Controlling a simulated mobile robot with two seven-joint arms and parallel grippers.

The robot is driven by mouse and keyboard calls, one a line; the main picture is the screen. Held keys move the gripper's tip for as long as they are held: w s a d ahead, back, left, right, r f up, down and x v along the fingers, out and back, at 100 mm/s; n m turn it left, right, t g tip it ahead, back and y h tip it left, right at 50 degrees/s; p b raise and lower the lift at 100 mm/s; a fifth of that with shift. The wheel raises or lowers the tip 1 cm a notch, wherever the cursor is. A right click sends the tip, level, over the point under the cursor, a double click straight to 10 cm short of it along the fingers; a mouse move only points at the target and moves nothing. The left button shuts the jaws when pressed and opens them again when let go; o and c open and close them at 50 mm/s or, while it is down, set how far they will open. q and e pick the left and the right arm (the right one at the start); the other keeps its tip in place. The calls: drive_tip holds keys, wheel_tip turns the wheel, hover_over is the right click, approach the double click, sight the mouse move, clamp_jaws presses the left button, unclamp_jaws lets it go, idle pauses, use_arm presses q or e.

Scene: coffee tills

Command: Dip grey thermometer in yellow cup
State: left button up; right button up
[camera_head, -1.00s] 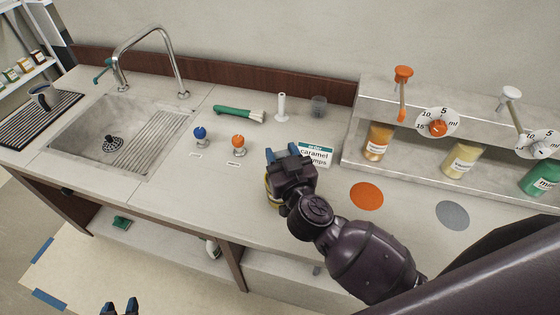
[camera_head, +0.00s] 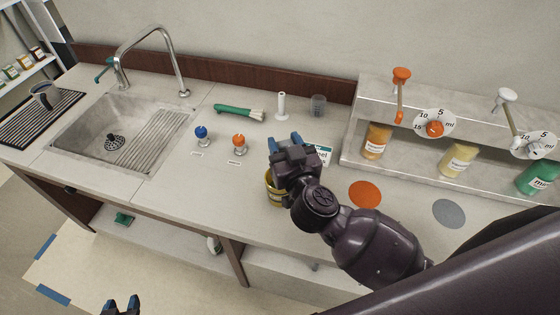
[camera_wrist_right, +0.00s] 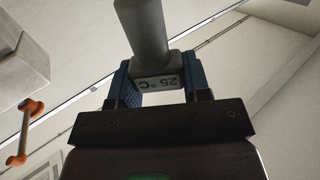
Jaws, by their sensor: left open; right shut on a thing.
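The grey thermometer (camera_wrist_right: 145,30) shows in the right wrist view between the blue fingers of my right gripper (camera_wrist_right: 155,85), its small display reading 25 °C. In the head view my right gripper (camera_head: 285,141) is over the counter, just beyond and above the yellow cup; the thermometer in it is hidden there. The yellow cup (camera_head: 272,190) stands on the counter, partly covered by the gripper and wrist. Whether the probe is inside or clear of the cup cannot be seen. My left gripper (camera_head: 122,305) is open and empty at the bottom left edge.
Blue (camera_head: 203,136) and orange (camera_head: 239,145) knobs stand left of the cup. A green-handled brush (camera_head: 235,112), a white stand (camera_head: 281,106) and a small grey cup (camera_head: 318,105) are behind. A syrup shelf (camera_head: 400,170) stands right. An orange disc (camera_head: 365,195) lies nearby.

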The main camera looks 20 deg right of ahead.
drive_tip(key=shift+r, duration=4.45)
